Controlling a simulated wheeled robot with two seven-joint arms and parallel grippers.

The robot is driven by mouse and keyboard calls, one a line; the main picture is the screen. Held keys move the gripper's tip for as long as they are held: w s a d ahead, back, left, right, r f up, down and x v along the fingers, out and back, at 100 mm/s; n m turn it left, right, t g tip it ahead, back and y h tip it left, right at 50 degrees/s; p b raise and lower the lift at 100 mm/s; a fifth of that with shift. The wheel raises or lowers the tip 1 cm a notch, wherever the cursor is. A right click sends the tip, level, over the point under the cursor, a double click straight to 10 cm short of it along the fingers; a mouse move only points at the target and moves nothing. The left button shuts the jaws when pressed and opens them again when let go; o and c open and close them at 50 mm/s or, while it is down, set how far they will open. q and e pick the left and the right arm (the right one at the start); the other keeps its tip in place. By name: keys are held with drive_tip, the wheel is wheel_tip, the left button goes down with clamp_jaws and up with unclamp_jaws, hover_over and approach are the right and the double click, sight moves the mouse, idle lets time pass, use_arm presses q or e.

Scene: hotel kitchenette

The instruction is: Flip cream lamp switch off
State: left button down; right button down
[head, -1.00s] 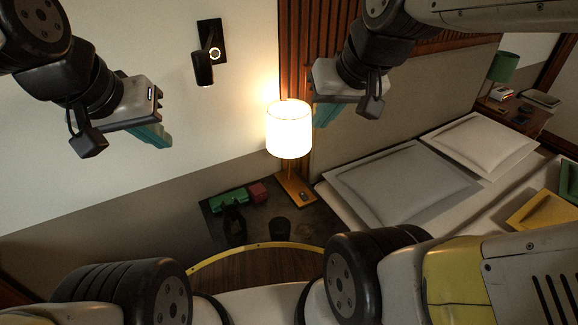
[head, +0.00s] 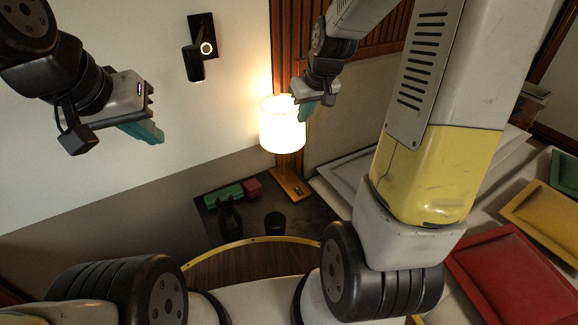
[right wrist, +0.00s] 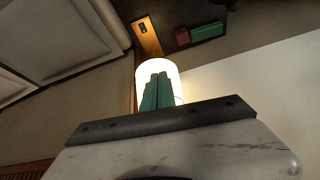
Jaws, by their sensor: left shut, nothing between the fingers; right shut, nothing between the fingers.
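The cream lamp (head: 282,127) is lit and stands upright on a tan wooden base (head: 290,186) on the dark bedside table. A small dark switch (head: 297,190) sits on the front part of that base. My right gripper (head: 304,108) is shut and empty, high beside the upper right of the shade. In the right wrist view its teal fingers (right wrist: 158,92) overlap the glowing shade (right wrist: 171,72), and the switch (right wrist: 142,28) shows on the base beyond. I cannot tell whether the fingers touch the shade. My left gripper (head: 150,133) is shut and empty in front of the wall, left of the lamp.
On the bedside table (head: 310,212) stand a green box (head: 222,195), a red box (head: 252,187), a dark cup (head: 275,223) and a dark object (head: 229,213). A black wall lamp (head: 194,62) hangs above. The bed with a red cushion (head: 508,275) lies right.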

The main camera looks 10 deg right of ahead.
drive_tip(key=w+d+x, duration=0.1)
drive_tip(key=d+x, duration=0.2)
drive_tip(key=x, duration=1.1)
drive_tip(key=n+g, duration=0.1)
drive_tip(key=n, duration=0.1)
hover_over(296, 189)
drive_tip(key=s+d, duration=0.2)
drive_tip(key=s, duration=0.3)
wheel_tip(296, 189, down, 12)
drive_tip(key=shift+w+a+f, duration=0.15)
drive_tip(key=shift+w+f, duration=0.1)
drive_tip(key=shift+f, duration=0.25)
drive_tip(key=x, duration=1.3)
drive_tip(key=shift+s+f, duration=0.1)
drive_tip(key=shift+s, duration=0.25)
drive_tip(key=shift+f, duration=0.5)
